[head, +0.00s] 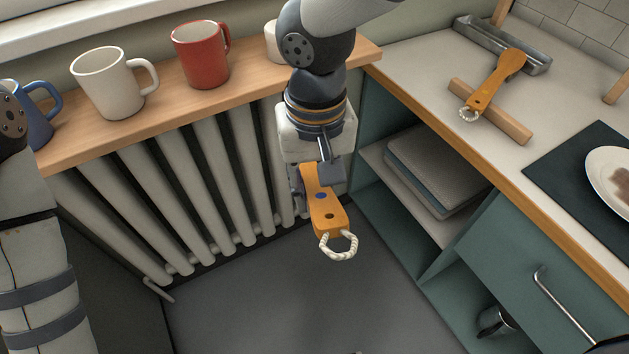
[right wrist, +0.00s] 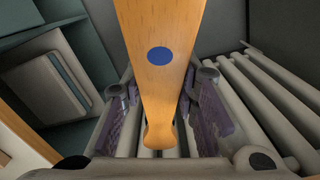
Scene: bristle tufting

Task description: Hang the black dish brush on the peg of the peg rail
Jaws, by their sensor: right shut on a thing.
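My right gripper (head: 316,180) hangs over the floor in front of the radiator and is shut on a wooden handle (head: 326,212). The handle has a blue dot, a dark hole and a white rope loop (head: 339,246) at its lower end. In the right wrist view the handle (right wrist: 160,90) stands between the purple finger pads. No black part or bristles show on it. A second wooden-handled tool with a rope loop (head: 496,80) rests across a wooden block (head: 490,111) on the counter. I cannot make out the peg rail for certain. My left gripper is out of view.
A wooden shelf (head: 165,101) above the radiator (head: 190,195) carries several mugs. The counter holds a metal tray (head: 503,45), a dark mat (head: 560,165) and a stained plate (head: 612,180). Below it are open green shelves with stacked boards (head: 430,175). The floor (head: 300,300) is clear.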

